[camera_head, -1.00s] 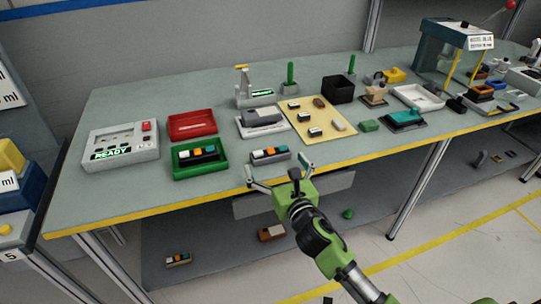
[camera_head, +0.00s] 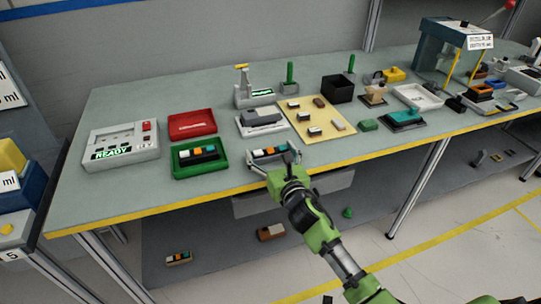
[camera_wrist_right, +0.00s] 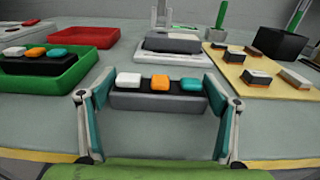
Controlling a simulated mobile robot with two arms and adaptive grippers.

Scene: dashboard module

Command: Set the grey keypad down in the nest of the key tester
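The grey keypad (camera_head: 268,153) lies on the bench near its yellow front edge. In the right wrist view the keypad (camera_wrist_right: 157,99) shows white, orange and teal keys on a dark top. My right gripper (camera_head: 273,160) is open, with one finger at each end of the keypad; I cannot tell if they touch it. A pale box (camera_head: 120,147) with a lit READY display and a red button stands at the bench's left. A fixture with a yellow-topped lever (camera_head: 242,90) and a small green display stands at the back. Which of these two is the key tester is not clear. My left gripper is out of view.
A green tray (camera_head: 178,173) holding a dark keypad (camera_head: 198,153) is left of the grey keypad, with a red tray (camera_head: 192,133) behind it. A white tray (camera_head: 248,133) with a grey block and a yellow mat (camera_head: 336,131) with small parts lie behind.

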